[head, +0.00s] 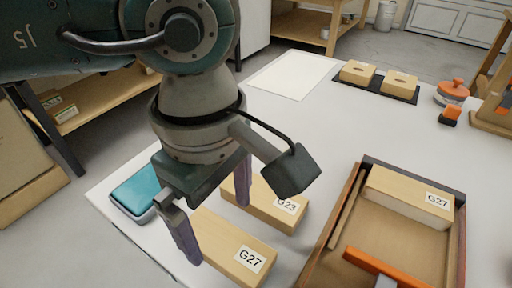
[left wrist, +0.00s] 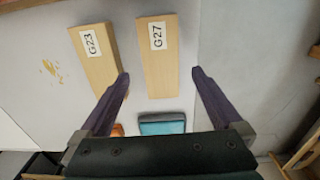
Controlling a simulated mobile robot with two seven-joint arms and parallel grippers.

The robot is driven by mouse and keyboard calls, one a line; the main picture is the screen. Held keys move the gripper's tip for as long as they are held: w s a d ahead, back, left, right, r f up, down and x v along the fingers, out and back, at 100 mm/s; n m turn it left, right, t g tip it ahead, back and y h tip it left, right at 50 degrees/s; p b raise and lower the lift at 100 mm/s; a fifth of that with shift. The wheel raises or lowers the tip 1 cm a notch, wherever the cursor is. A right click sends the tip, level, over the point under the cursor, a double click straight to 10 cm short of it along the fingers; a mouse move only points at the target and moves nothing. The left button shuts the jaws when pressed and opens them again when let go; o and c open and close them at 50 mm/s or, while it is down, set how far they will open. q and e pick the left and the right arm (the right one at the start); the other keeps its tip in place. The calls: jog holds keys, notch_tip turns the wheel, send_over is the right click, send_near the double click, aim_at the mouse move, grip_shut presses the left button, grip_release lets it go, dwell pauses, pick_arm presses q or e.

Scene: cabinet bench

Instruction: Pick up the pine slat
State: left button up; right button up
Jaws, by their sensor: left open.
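Pale wooden pieces fit the pine slat. One labelled G27 (head: 222,242) lies flat at the bench's near edge, and it also shows in the left wrist view (left wrist: 158,72). Another, labelled G23 (head: 268,205), lies beside it, also in the left wrist view (left wrist: 98,62). A third, also labelled G27 (head: 405,194), lies in the tray (head: 322,232). Which one is meant I cannot tell. My left gripper (head: 214,214) is open and empty. Its fingers point down over the bench G27 piece, which appears between the fingertips in the left wrist view (left wrist: 161,76). My right gripper is not in view.
A teal case (head: 135,190) lies left of the pieces. An orange-handled tool (head: 372,264) lies in the tray. At the back are a white sheet (head: 292,74), a black mat with two wooden blocks (head: 375,88) and an orange-lidded jar (head: 452,92). The bench middle is clear.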

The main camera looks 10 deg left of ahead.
aim_at(222, 240)
pick_arm(q)
notch_tip(222, 240, down, 5)
jog(key=shift+a, duration=0.15)
jog(key=c, duration=1.5)
jog(key=shift+r, duration=0.15)
